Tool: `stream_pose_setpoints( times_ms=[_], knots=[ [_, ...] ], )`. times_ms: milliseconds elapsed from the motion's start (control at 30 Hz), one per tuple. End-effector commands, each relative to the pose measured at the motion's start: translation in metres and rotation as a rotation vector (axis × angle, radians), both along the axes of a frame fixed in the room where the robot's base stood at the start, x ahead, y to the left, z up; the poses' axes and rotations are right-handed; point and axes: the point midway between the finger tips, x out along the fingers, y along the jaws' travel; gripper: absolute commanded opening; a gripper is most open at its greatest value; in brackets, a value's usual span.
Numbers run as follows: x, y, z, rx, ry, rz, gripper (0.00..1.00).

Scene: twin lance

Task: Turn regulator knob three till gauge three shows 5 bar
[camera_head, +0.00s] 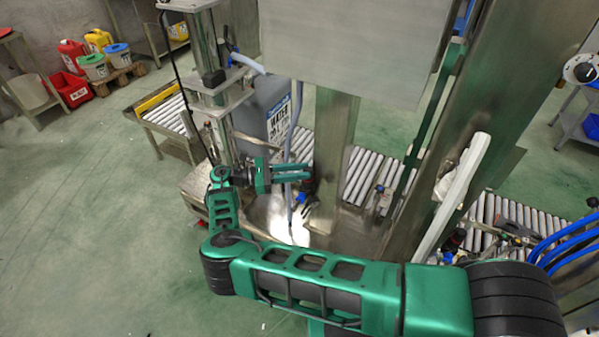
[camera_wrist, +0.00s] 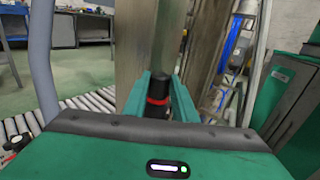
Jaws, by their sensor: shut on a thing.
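In the wrist view a black knob (camera_wrist: 157,88) with a red ring stands between my green fingers. My gripper (camera_wrist: 159,84) is shut on it, with a finger on each side. In the head view my gripper (camera_head: 307,171) reaches right to the foot of a steel post, and the knob is mostly hidden there. I cannot read a number on the knob. No gauge reading can be made out in either view, and I cannot tell which gauge is gauge three.
A steel post (camera_head: 333,140) stands right behind the knob, under a large steel cabinet (camera_head: 350,45). A grey water canister (camera_head: 270,105) and a grey hose (camera_wrist: 42,60) are close to my gripper. Roller conveyors (camera_head: 360,173) run behind. Blue hoses (camera_head: 572,240) hang at right.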

Motion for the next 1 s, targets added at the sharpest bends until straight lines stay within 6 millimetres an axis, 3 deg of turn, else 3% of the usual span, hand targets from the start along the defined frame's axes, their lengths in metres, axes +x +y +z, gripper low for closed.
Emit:
stream_pose_setpoints(
  times_ms=[300, 333, 400, 767, 1000],
  knots=[
    [0.001, -0.001, 0.0, 0.0, -0.001, 0.0, 0.02],
    [0.001, -0.001, 0.0, 0.0, -0.001, 0.0, 0.32],
    [0.001, -0.001, 0.0, -0.001, -0.001, 0.0, 0.44],
    [0.0, 0.003, 0.0, 0.0, -0.002, 0.0, 0.44],
    [0.0, 0.036, 0.0, 0.002, -0.001, 0.002, 0.44]
  ],
)
